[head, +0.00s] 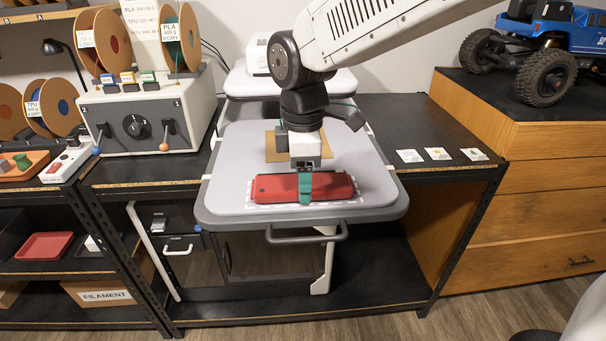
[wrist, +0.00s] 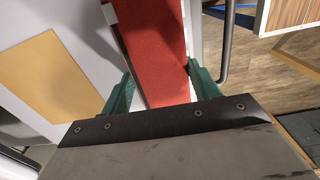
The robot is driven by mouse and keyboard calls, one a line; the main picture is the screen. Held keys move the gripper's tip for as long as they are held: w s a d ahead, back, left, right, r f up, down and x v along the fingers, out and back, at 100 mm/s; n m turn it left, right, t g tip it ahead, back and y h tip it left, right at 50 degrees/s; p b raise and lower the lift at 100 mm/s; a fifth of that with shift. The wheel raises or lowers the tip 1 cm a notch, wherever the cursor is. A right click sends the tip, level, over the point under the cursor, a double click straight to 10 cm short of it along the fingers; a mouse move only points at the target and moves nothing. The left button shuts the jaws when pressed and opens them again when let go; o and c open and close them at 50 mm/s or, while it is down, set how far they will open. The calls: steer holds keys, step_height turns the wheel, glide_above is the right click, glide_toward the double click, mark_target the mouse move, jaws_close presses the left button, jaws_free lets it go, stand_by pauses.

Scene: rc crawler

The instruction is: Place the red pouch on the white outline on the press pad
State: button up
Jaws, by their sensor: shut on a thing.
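The red pouch (head: 330,186) lies long side across the front part of the grey press pad (head: 230,160). A white dashed outline (head: 254,203) shows around the pouch's edges, so the pouch appears to lie on or just above it; I cannot tell whether it touches the pad. My gripper (head: 305,188) comes from above, its green fingers shut across the middle of the pouch. In the wrist view the red pouch (wrist: 155,45) runs up between the green fingers (wrist: 158,95). The gripper hides the middle of the pouch.
A tan square (head: 272,146) lies on the pad behind the pouch. A handle (head: 306,235) juts from the pad's front edge. Small white cards (head: 437,154) lie on the black bench to the right, and a white control box (head: 150,120) stands to the left.

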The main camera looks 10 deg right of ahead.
steer(key=o, duration=1)
steer(key=shift+f, duration=0.1)
steer(key=shift+c, duration=0.2)
step_height(320, 180, up, 12)
steer(key=s+d+f+m, duration=0.2)
steer(key=s+d+m, duration=0.7)
steer(key=d, duration=0.5)
steer(key=s+d+f+m+t, duration=0.1)
steer(key=s+d+f+m, duration=0.5)
steer(key=s+m, duration=0.2)
steer(key=shift+s+d+f+m, duration=0.3)
steer(key=shift+s+d, duration=0.1)
steer(key=shift+s, duration=0.85)
